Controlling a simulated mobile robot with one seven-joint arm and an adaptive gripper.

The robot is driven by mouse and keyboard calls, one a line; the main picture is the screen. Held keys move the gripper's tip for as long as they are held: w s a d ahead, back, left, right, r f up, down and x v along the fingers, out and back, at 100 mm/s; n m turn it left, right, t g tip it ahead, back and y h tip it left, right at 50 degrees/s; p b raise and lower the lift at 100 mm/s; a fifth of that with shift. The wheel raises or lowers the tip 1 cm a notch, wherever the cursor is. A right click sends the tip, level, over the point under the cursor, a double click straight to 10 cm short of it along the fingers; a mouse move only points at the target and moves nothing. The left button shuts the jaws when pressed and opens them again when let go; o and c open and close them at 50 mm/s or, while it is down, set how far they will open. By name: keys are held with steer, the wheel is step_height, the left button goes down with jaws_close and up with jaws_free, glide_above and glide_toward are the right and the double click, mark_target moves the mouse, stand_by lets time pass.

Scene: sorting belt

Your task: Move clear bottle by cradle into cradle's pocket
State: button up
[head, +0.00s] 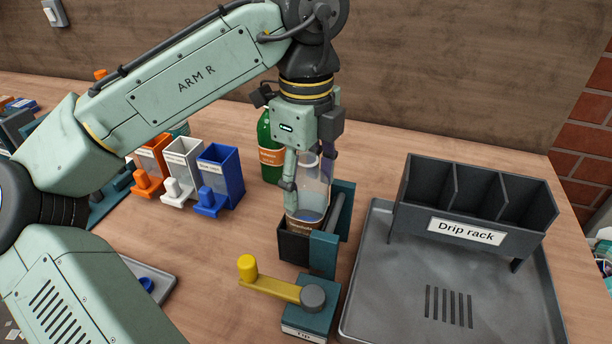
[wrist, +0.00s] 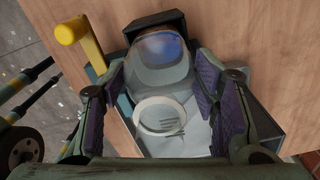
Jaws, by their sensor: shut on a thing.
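The clear bottle (head: 314,190) stands about upright between the fingers of my gripper (head: 308,178), which is shut on its upper part. A brown label shows low on the bottle, and its lower end is hidden behind the front wall of the cradle (head: 322,252), a dark box with teal side plates. I cannot tell whether the bottle touches the pocket floor. In the wrist view, the bottle (wrist: 163,78) lies between the purple pads of my gripper (wrist: 160,95), with the dark cradle wall (wrist: 150,24) behind it.
A yellow crank handle (head: 272,285) on a teal base stands in front of the cradle. A drip rack (head: 465,232) on a grey tray (head: 385,310) is to the right. A green bottle (head: 265,133) is behind, and orange, white and blue (head: 222,170) dispensers stand left.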

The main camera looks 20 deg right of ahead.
steer(key=o, duration=1.7)
steer(key=shift+r, duration=0.1)
